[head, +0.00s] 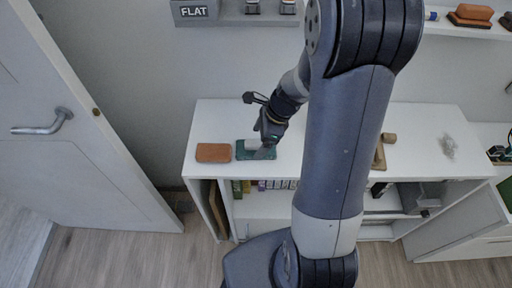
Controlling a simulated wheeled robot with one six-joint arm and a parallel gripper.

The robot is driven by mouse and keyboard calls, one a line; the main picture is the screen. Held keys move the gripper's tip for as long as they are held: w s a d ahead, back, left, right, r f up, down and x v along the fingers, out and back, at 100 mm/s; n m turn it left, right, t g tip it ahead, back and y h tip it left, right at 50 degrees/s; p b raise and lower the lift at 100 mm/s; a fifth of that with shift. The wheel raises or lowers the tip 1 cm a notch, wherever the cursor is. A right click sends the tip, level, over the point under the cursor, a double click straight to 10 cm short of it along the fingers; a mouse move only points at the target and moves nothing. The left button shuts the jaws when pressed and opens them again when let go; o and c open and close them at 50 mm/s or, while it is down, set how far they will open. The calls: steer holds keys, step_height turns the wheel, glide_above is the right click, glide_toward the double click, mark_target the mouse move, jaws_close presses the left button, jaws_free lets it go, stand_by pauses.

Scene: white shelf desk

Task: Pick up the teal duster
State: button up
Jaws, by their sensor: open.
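The teal duster (243,152) lies on the white desk top, left of the middle, with a pale patch showing on its upper side. My gripper (264,150) is open and points down at the right part of the duster. It hides some of that end. I cannot tell whether the fingers touch the duster or stand on both sides of it.
An orange-brown block (213,152) lies just left of the duster. My arm covers the middle of the white desk (415,150). A wooden item (380,155) and a grey smudge (448,147) are to the right. A door (75,130) stands at the left.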

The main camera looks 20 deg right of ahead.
mark_target(258, 142)
steer(key=shift+x, duration=1.55)
steer(key=shift+d, duration=0.1)
steer(key=shift+c, duration=0.3)
steer(key=c, duration=1)
